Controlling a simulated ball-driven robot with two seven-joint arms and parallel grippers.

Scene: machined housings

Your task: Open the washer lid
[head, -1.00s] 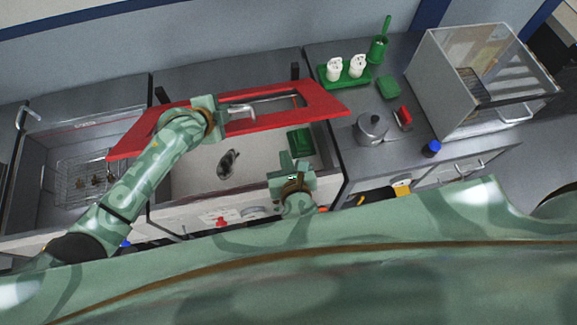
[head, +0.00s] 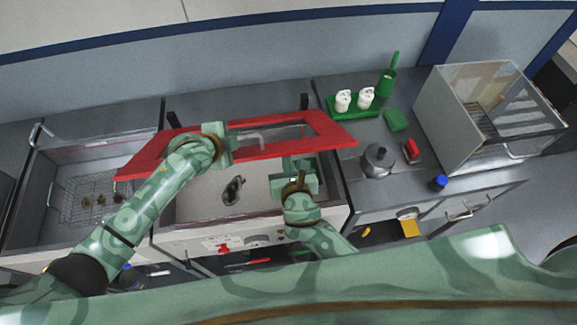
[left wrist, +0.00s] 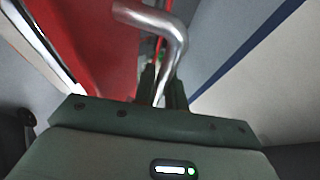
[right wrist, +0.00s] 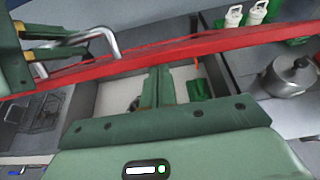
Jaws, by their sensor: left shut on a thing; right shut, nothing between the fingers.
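The washer (head: 190,240) is the middle unit in the head view, with a control panel on its front. Its red-framed lid (head: 332,126) with a see-through pane is raised above the tub, tilted, and the tub shows below it. My left gripper (head: 231,140) is shut on the lid's silver bar handle (left wrist: 178,50). In the left wrist view the fingers close around the handle's lower part. My right gripper (head: 299,164) is shut and empty, close below the lid's front edge. In the right wrist view its fingers (right wrist: 160,84) point at the red lid; contact cannot be told.
Inside the tub lie a dark object (head: 233,190) and a green block (right wrist: 199,89). At left is a sink with a wire basket (head: 88,200). On the right counter stand a green tray with white bottles (head: 353,104), a metal pot (head: 377,161) and a clear-sided box (head: 480,110).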

